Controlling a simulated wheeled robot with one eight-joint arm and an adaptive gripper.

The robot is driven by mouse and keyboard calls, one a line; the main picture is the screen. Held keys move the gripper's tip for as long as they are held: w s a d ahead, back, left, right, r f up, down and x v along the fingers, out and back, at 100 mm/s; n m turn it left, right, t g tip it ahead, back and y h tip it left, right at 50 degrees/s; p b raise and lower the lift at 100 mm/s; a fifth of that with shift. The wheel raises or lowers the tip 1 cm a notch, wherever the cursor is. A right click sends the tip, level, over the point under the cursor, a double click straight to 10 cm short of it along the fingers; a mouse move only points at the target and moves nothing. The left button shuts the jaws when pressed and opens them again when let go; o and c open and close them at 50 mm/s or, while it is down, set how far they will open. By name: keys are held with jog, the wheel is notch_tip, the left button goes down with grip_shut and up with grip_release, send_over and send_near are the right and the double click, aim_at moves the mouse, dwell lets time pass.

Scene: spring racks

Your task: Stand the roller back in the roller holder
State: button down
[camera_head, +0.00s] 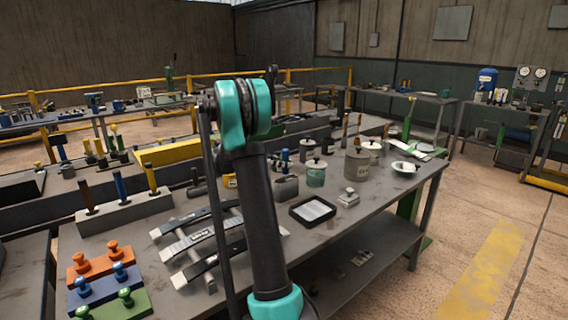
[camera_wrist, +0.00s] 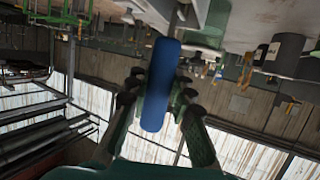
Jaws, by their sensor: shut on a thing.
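My gripper (camera_wrist: 158,92) is shut on a blue rounded bar (camera_wrist: 160,85), which I take for the roller. The bar lies lengthwise between the fingers in the wrist view, and a thin grey part shows past its upper end. In the head view my arm crosses the middle of the picture, and the gripper and its load are hidden. I cannot tell for sure which thing is the roller holder. A long grey block (camera_head: 125,213) at the left holds upright brown, blue and yellow rods. A small dark grey box (camera_head: 285,188) stands behind my arm.
Black-and-silver strapped tools (camera_head: 195,236) lie on a rack left of my arm. Orange, blue and green knobbed blocks (camera_head: 92,290) stand at the front left. Lidded pots (camera_head: 357,163) and a black tray (camera_head: 312,211) stand at the right. The tabletop near its right edge is partly clear.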

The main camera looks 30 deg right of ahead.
aim_at(284, 153)
jog(key=shift+f, duration=1.5)
jog(key=c, duration=1.3)
grip_release()
jog(key=shift+o, duration=0.4)
jog(key=o, duration=0.5)
jog(key=shift+c, duration=0.2)
jog(key=shift+r, duration=0.1)
jog(key=shift+r, duration=3.4)
